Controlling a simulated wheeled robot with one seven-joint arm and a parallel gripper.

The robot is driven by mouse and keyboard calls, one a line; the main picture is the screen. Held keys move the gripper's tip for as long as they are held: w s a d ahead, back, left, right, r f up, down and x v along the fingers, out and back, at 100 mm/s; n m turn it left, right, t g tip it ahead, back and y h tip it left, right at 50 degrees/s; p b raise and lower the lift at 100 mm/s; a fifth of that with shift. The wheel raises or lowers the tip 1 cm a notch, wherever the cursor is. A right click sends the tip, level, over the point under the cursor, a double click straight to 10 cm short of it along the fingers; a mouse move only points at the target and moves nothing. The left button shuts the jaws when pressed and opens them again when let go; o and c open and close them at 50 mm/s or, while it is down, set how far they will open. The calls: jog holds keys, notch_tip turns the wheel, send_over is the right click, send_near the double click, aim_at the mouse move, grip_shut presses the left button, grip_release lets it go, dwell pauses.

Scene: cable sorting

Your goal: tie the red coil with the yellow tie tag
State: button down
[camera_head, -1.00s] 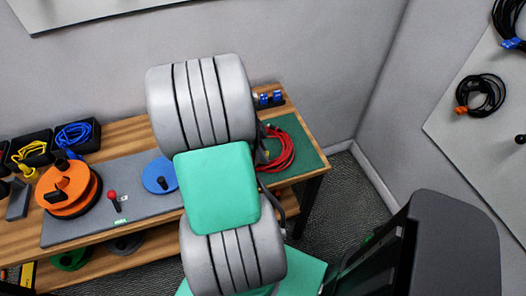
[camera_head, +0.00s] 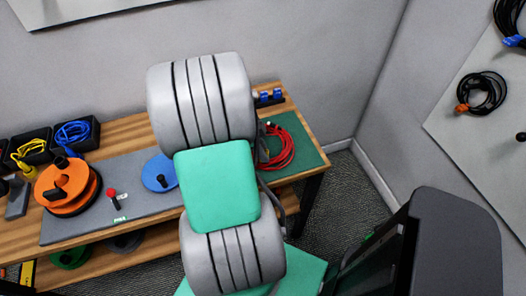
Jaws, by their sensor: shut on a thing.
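The red coil (camera_head: 284,152) lies on the green mat at the right end of the bench. Its left side is hidden behind my arm. My gripper (camera_head: 262,152) shows only as a small dark part at the coil's left edge, beside my arm. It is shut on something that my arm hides. I cannot make out the yellow tie tag. I cannot tell whether the gripper touches the coil.
Blue tags (camera_head: 270,97) stand at the bench's back edge. The green mat (camera_head: 308,155) is bare right of the coil. Left are a blue disc (camera_head: 155,174), an orange reel (camera_head: 66,190), a red-topped knob (camera_head: 111,192) and bins with yellow (camera_head: 29,149) and blue cable (camera_head: 72,134).

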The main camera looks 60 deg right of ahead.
jog(key=shift+a+f+b, duration=0.1)
jog(key=shift+f+b, duration=0.4)
jog(key=shift+b, duration=0.05)
dwell(1.5)
jog(key=c, duration=1.3)
grip_release()
jog(key=shift+r, duration=0.15)
